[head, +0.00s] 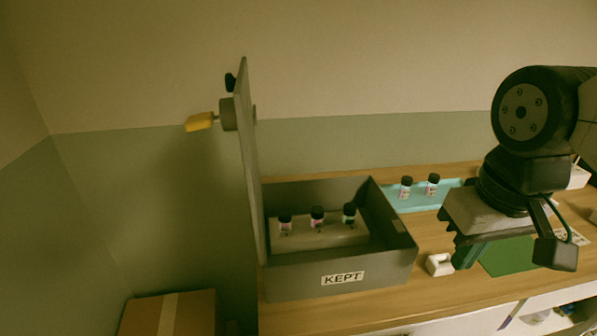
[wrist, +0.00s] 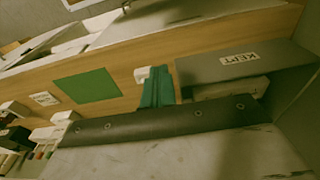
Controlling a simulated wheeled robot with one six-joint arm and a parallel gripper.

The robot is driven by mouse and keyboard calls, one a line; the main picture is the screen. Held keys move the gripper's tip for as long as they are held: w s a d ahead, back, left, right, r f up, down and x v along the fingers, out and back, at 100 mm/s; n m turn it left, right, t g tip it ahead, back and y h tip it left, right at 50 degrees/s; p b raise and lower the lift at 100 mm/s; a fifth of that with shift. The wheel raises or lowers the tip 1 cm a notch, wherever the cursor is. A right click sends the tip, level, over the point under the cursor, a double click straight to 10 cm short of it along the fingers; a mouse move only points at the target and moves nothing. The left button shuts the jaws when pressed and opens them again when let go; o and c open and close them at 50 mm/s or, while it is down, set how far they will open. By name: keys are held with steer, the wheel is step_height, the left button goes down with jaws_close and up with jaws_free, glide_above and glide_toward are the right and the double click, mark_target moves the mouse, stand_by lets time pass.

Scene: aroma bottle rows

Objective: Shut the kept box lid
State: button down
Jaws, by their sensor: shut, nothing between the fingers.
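The grey box labelled KEPT (head: 300,284) stands at the left end of the wooden counter. Its lid (head: 249,160) stands upright, open, along the box's left side. A yellow-tipped handle (head: 200,122) sticks out from the lid's left face. Three dark-capped bottles (head: 317,217) stand in a pale insert inside the box. My gripper (head: 466,256) is to the right of the box, apart from it, pointing down with its teal fingers together and empty. In the wrist view the fingers (wrist: 157,90) show beside the box's labelled wall (wrist: 200,70).
A light-blue tray (head: 405,205) with two bottles (head: 432,185) lies behind and right of the box. A small white block (head: 439,265) is by my fingers, and a green mat (head: 508,257) lies right of them. A cardboard box (head: 190,313) stands low at the left.

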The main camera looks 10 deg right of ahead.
steer(key=w+a+r+n+y, duration=0.1)
steer(key=w+a+r+n, duration=0.5)
steer(key=w+a+r, duration=0.5)
steer(key=w+a+r+n+y, duration=0.2)
steer(key=w+a+r+n, duration=0.4)
steer(key=w+a+r, duration=0.45)
steer(key=w+a+r+n+g+y, duration=0.1)
steer(key=a+r+n+g, duration=0.1)
steer(key=a+r+n, duration=0.55)
steer(key=a+f+m, duration=0.1)
steer(key=a+f, duration=0.6)
steer(key=f, duration=0.2)
steer(key=d, duration=0.4)
steer(key=shift+w+d, duration=0.2)
steer(key=shift+d, duration=0.15)
